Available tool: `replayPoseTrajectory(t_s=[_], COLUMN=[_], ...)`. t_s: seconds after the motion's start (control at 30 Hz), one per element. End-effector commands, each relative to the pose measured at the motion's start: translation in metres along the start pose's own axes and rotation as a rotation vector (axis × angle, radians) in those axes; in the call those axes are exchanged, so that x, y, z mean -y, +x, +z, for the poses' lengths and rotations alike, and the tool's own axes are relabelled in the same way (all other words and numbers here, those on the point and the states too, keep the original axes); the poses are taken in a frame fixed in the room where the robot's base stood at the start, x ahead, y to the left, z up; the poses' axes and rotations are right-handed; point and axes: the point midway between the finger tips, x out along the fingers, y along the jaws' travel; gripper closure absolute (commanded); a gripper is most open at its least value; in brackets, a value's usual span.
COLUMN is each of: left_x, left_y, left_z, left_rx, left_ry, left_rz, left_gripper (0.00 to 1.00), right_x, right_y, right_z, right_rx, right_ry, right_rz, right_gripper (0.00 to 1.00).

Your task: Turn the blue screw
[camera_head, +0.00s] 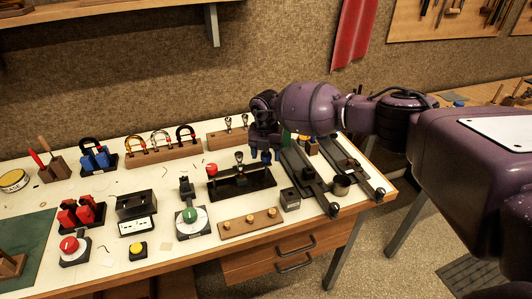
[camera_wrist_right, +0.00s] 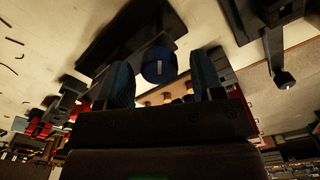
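The blue screw (camera_wrist_right: 158,66) shows in the right wrist view as a round blue head with a small pale mark, on a dark fixture (camera_wrist_right: 120,42). My right gripper (camera_head: 264,156) points down over the right end of the black base with the red knob (camera_head: 211,169) in the head view. In the right wrist view its two blue fingers stand apart, one on each side of the screw head. I cannot tell whether they touch it. In the head view I cannot make out the screw near the gripper. My left gripper is not in view.
Two dark rails (camera_head: 304,178) stand right of the gripper. A wooden strip with brass knobs (camera_head: 250,222) and a green dial (camera_head: 190,216) lie in front. Padlocks on a wooden block (camera_head: 163,154) stand behind left. The workbench is crowded with fixtures.

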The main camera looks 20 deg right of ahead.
Motion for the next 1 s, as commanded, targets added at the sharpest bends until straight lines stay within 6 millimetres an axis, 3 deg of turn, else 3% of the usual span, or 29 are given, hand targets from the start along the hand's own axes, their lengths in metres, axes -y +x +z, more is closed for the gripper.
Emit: replayPoseTrajectory(t_s=[0.37, 0.8, 1.0], left_x=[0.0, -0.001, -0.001], left_y=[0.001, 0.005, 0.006], left_z=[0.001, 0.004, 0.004], left_rx=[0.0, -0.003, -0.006], left_ry=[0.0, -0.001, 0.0], left_rz=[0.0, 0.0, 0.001], left_gripper=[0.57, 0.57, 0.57], right_x=[0.0, 0.0, 0.0], right_y=[-0.008, -0.08, -0.102], right_z=[0.001, 0.0, 0.0], right_rx=[0.002, 0.002, 0.001], right_ry=[-0.001, -0.001, -0.001], right_rz=[0.001, 0.002, 0.0], right_gripper=[0.39, 0.39, 0.39])
